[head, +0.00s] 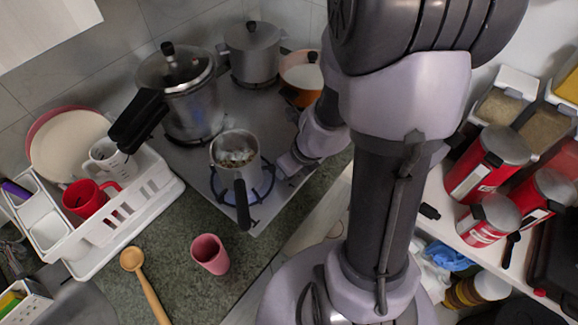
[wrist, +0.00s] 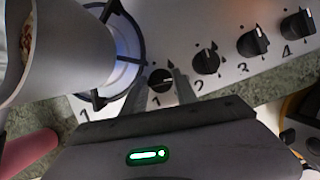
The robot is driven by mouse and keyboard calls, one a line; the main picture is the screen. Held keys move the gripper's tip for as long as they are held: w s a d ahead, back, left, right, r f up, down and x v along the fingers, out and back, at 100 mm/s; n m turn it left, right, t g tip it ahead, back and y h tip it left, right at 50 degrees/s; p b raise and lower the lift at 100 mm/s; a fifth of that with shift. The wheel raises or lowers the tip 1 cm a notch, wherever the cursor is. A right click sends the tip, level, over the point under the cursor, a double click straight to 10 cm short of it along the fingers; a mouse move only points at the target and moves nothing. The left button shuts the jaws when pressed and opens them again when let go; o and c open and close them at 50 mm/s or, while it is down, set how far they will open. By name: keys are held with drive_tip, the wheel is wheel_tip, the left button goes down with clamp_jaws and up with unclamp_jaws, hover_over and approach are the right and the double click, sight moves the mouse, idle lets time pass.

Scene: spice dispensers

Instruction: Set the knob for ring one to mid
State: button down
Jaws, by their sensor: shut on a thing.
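The knob for ring one (wrist: 161,79) is a small black dial on the stove's front edge, in the wrist view, with a "1" printed beside it. My gripper (wrist: 161,84) is shut on this knob, a finger on each side. The fingers and my wrist partly hide it, so its exact setting is hard to read. A lit ring with blue flame (wrist: 127,72) burns under a small metal pot (wrist: 68,45). In the head view my gripper (head: 288,165) is at the stove's right edge, beside the pot (head: 236,150); the knob is hidden there.
Knobs two (wrist: 206,61), three (wrist: 252,43) and four (wrist: 298,24) follow along the edge. A pressure cooker (head: 190,105) stands behind the pot. The pot's black handle (head: 242,205) points toward the front counter. A pink cup (head: 210,254) and wooden spoon (head: 146,282) are on the counter.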

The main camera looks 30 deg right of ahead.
drive_tip(key=c, duration=1)
unclamp_jaws()
drive_tip(key=shift+o, duration=0.2)
drive_tip(key=p+v, duration=0.6)
drive_tip(key=v, duration=1.1)
drive_tip(key=shift+s+r, duration=0.15)
drive_tip(key=shift+r, duration=0.1)
